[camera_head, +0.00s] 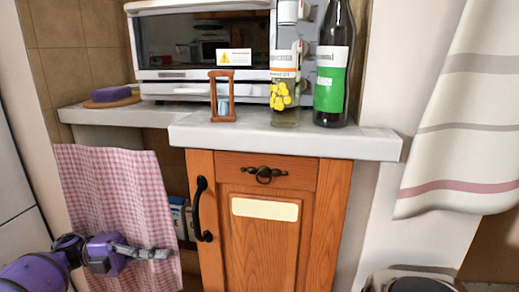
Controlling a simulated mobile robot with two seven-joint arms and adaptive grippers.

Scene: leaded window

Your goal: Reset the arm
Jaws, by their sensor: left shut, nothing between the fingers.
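My left gripper (150,253) comes in from the lower left on a purple arm. It is shut and empty, its grey fingers pointing right. It is low, in front of the pink checked cloth (108,190) and to the left of the wooden cabinet. My right gripper is not in view.
A wooden cabinet (270,235) with a black handle (202,210) stands under a grey counter (365,143). On the counter are a microwave oven (175,88), an hourglass (222,96), a jar (285,100) and a dark bottle (333,80). A striped cloth (465,110) hangs at right.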

